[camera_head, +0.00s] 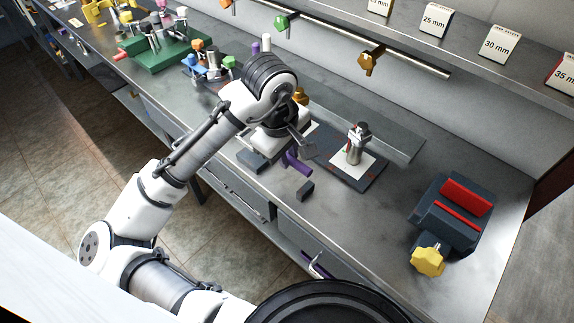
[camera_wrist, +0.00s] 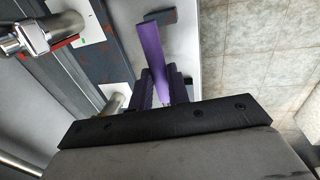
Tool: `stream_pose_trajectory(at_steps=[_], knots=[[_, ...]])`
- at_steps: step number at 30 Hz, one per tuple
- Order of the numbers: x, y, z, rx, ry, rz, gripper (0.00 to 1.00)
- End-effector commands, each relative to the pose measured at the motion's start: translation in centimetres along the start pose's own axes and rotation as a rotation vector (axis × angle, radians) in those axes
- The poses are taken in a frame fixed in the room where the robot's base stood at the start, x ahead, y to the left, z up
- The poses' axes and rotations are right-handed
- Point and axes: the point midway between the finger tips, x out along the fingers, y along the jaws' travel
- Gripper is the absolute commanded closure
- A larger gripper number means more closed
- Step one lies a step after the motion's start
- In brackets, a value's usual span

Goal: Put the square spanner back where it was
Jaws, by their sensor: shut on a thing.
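My gripper (camera_wrist: 163,78) is shut on a purple bar (camera_wrist: 150,45), which looks like the square spanner. The bar sticks out past the fingertips in the wrist view. In the head view, its purple part (camera_head: 297,163) shows below my wrist, close over the front of the bench. I cannot tell whether the bar touches the bench. Two small dark blocks, one left (camera_head: 252,161) and one right (camera_head: 305,190), are on the bench at either side of it.
A steel fitting (camera_head: 357,145) stands on a dark plate (camera_head: 372,180) just right of my gripper. A dark vise (camera_head: 455,215) with red jaws and a yellow knob is at the right. A green rack (camera_head: 165,55) is far left. A rail (camera_head: 420,65) runs behind.

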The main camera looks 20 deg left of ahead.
Motion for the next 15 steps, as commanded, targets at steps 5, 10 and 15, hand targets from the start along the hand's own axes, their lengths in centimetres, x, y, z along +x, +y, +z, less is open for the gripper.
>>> stream_pose_trajectory(at_steps=[5,10,15], knots=[[1.5,-0.3,0.0,0.0,0.0,0.0,1.0],[3.9,-0.8,0.0,-0.002,-0.001,-0.001,1.0],[4.7,-0.9,0.0,0.002,0.0,0.001,1.0]])
